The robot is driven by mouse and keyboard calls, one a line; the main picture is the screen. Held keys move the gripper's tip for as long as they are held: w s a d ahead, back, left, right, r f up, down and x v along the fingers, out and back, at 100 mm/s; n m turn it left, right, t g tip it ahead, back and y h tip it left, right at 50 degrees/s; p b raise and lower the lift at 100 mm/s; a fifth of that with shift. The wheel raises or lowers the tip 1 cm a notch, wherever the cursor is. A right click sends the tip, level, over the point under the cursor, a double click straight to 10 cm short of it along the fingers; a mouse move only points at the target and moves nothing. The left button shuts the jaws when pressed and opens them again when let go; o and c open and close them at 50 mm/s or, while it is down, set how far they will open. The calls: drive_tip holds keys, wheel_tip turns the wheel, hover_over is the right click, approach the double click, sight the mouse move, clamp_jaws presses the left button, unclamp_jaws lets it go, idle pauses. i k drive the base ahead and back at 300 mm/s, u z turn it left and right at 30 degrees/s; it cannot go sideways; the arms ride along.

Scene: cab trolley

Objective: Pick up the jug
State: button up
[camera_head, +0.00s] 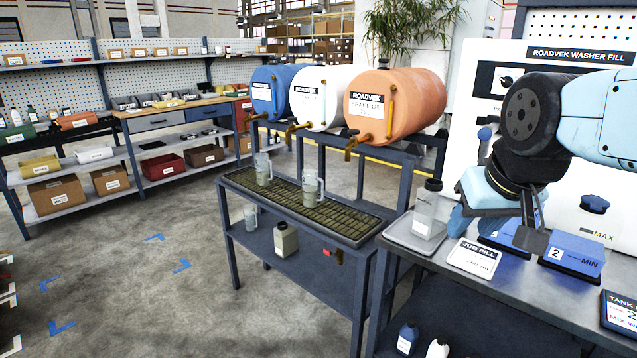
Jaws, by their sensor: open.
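Two clear jugs with handles stand upright on the grated rack: one jug (263,169) at its back left and another jug (310,190) nearer its middle. A third clear vessel (250,217) shows below, partly hidden by the rack edge. My gripper (497,228) is at the right, over the grey bench, pointing down, open and holding nothing. It is well to the right of the jugs and apart from them.
Blue, white and orange drums (400,103) with taps sit above the rack (232,181). Floor at left is clear.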

sight(309, 178)
drive_tip(key=u, duration=0.15)
drive_tip(key=i, duration=0.9)
drive_tip(key=u, duration=0.9)
drive_tip(key=i, duration=0.45)
drive_tip(key=u, duration=0.3)
drive_tip(key=k, duration=0.75)
drive_tip(key=u, duration=0.2)
drive_tip(key=i, duration=0.75)
drive_tip(key=z, duration=0.1)
